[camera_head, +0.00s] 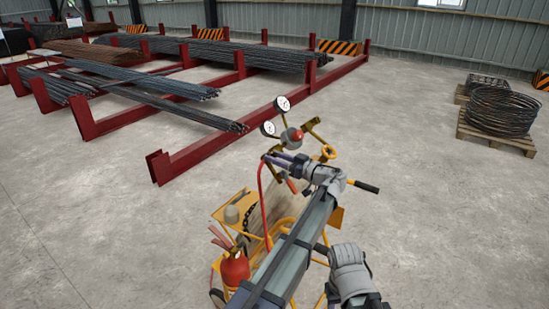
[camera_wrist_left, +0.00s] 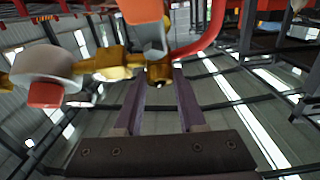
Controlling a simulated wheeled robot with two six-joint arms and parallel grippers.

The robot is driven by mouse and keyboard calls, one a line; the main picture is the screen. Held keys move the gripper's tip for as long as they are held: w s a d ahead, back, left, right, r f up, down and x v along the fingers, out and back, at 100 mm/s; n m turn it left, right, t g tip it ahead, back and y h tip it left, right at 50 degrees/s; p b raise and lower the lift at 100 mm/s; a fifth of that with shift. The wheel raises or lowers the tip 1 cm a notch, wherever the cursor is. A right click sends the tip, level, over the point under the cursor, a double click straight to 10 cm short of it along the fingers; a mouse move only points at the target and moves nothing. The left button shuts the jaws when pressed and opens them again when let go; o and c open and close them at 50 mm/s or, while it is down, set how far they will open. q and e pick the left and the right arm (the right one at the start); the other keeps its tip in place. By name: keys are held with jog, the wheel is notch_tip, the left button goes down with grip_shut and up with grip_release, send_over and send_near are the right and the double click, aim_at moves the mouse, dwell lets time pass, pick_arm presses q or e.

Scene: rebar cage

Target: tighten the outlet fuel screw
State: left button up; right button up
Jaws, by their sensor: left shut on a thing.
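The regulator (camera_head: 291,138) with its red cap and two round dial gauges (camera_head: 282,104) stands on top of a yellow gas cart. In the left wrist view the grey regulator body (camera_wrist_left: 42,70) is at left, and a brass pipe leads from it to a brass fitting (camera_wrist_left: 160,74). My left gripper (camera_head: 270,158) is just below the gauges. Its two fingers run up to the brass fitting and are shut on it; I cannot tell if this is the outlet fuel screw. An orange-and-grey part (camera_wrist_left: 148,35) sits just above the fitting.
Red steel racks (camera_head: 215,148) with rebar lie behind at left. Coiled wire (camera_head: 505,110) on a pallet stands at right. The concrete floor between is clear.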

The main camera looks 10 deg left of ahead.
pick_arm(q)
grip_shut()
